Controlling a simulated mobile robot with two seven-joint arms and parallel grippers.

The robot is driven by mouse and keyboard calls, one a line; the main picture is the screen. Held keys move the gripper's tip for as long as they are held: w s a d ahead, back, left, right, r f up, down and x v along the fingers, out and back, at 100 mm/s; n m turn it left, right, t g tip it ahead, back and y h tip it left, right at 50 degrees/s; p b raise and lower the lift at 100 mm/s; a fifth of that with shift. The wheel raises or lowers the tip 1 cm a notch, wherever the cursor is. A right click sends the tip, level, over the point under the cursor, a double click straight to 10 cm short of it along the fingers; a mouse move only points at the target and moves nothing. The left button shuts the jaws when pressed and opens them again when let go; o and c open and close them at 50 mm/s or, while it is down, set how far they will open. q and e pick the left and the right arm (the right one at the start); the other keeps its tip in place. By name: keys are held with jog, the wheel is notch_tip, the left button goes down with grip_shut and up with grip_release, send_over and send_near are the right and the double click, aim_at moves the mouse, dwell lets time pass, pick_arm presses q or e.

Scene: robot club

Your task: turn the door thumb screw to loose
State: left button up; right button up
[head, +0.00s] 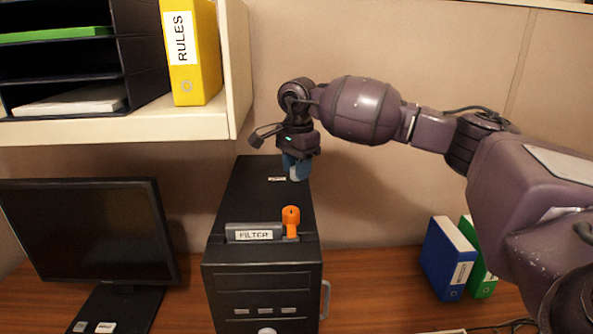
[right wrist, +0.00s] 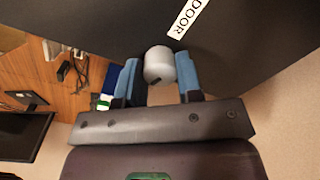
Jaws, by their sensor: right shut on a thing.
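The door thumb screw (right wrist: 158,66) is a light grey round knob on the black computer case (head: 262,188). It stands beside the DOOR label (right wrist: 188,18) in the right wrist view. In the head view only a pale bit of the knob shows below my fingers. My right gripper (head: 297,166) points down at the rear right of the case top. Its blue fingers are shut on the thumb screw, one on each side. How far the screw is turned cannot be told. My left gripper is not in view.
An orange lever (head: 291,219) stands up beside the FILTER label (head: 253,235) at the case's front. A shelf (head: 130,124) with a yellow RULES binder (head: 190,60) overhangs at left. A monitor (head: 80,230) stands left, blue (head: 446,258) and green binders right.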

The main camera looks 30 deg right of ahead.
jog(key=shift+n+b, duration=0.35)
jog(key=shift+n, duration=0.85)
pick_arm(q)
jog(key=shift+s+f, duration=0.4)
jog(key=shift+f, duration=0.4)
pick_arm(e)
jog(key=shift+n, duration=0.4)
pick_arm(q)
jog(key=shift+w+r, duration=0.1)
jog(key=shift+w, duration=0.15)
pick_arm(e)
jog(key=shift+r, duration=0.1)
jog(key=o, duration=0.9)
jog(key=shift+o, duration=0.2)
